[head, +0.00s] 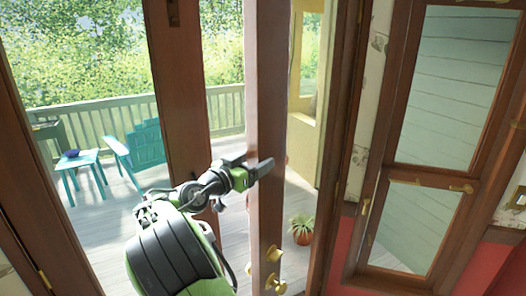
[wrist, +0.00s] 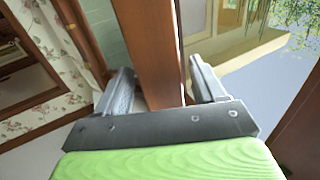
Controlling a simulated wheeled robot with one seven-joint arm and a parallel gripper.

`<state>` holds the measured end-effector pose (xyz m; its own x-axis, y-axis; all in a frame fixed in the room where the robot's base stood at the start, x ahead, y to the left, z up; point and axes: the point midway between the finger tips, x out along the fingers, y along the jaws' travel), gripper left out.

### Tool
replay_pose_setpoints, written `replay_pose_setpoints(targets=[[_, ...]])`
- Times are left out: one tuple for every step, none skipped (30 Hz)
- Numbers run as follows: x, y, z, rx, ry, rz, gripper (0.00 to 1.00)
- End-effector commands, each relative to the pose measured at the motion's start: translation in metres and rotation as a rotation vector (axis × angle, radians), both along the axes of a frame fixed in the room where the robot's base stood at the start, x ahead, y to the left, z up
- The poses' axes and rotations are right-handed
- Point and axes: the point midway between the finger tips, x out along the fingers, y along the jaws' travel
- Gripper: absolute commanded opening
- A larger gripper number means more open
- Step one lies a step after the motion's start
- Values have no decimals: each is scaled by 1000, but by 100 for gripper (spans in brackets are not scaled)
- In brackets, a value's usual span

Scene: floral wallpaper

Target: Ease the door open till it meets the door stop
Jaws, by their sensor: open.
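The brown wooden door (head: 266,95) stands ajar and is seen nearly edge-on in the head view. Brass knobs (head: 272,254) show low on it. My gripper (head: 254,166) is at the door's edge, well above the knobs. In the wrist view my open gripper (wrist: 160,70) has one finger on each side of the door's edge (wrist: 155,45). I cannot tell whether either finger touches the wood. I cannot make out a door stop in either view.
Beyond the doorway is a deck with a teal chair (head: 140,148), a teal table (head: 78,161) and a railing (head: 110,117). A potted plant (head: 301,229) stands on the deck just right of the door. A brown-framed window (head: 448,95) is at the right.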

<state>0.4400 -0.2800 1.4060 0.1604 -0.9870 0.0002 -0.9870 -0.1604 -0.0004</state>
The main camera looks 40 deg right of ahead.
Motion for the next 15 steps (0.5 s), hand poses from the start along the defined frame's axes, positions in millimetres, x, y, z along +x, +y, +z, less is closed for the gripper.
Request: replay_pose_setpoints(targets=[[1, -12, 4, 0, 2, -4, 69], [1, -17, 4, 0, 1, -5, 69], [3, -24, 4, 0, 0, -3, 69], [4, -28, 4, -1, 1, -3, 69], [5, -31, 3, 0, 1, -2, 69], [6, -35, 3, 0, 1, -1, 69], [6, -37, 2, 1, 1, -1, 69], [6, -38, 2, 0, 0, -1, 69], [6, -40, 2, 1, 0, -1, 69], [6, -40, 1, 1, 0, 0, 69], [6, -40, 1, 1, 0, 0, 69], [7, -40, 1, 1, 0, 1, 69], [7, -40, 1, 1, 0, 1, 69], [7, -40, 1, 1, 0, 1, 69], [7, -40, 0, 1, 0, 1, 69]])
